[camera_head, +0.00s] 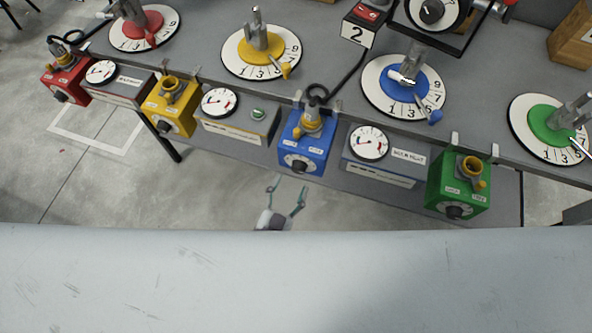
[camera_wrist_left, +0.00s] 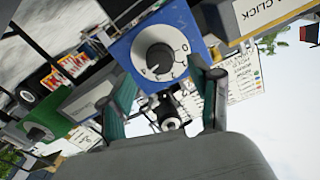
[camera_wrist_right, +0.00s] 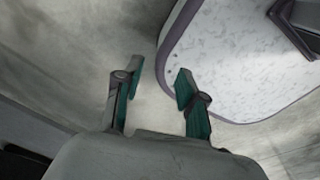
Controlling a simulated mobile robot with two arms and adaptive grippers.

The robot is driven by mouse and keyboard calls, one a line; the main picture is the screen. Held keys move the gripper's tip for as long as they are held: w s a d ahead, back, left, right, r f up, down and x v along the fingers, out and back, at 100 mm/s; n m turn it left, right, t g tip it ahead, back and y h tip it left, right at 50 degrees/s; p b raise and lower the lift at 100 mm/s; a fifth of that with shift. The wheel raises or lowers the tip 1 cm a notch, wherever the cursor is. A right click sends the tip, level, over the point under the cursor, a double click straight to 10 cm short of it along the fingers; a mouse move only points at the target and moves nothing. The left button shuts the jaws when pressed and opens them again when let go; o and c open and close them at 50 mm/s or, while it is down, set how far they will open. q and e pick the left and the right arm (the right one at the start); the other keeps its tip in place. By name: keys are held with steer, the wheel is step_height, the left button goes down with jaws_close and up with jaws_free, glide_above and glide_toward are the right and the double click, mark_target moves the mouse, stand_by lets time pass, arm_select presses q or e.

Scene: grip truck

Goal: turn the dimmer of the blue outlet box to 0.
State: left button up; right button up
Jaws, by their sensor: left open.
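The blue outlet box (camera_head: 306,146) hangs at the front edge of the bench in the head view, with a dark round dimmer knob (camera_head: 299,167) on its lower face. In the left wrist view the blue box (camera_wrist_left: 199,32) is close, and its knob (camera_wrist_left: 157,59) shows a pale mark and a dial with a 0 at its upper right. My left gripper (camera_head: 287,188) is open just below and in front of the blue box, apart from the knob. Its spread fingers also show in the left wrist view (camera_wrist_left: 168,98). My right gripper (camera_wrist_right: 158,80) is open and empty in the right wrist view.
A green outlet box (camera_head: 458,190) hangs to the right, yellow (camera_head: 172,112) and red (camera_head: 66,86) ones to the left. Meter boxes stand between them, including one (camera_head: 386,158) right of the blue box. A pale speckled panel (camera_wrist_right: 250,50) is near my right gripper.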

mark_target(297, 172)
arm_select(q)
steer(key=shift+x, duration=2.2)
steer(key=c, duration=1.1)
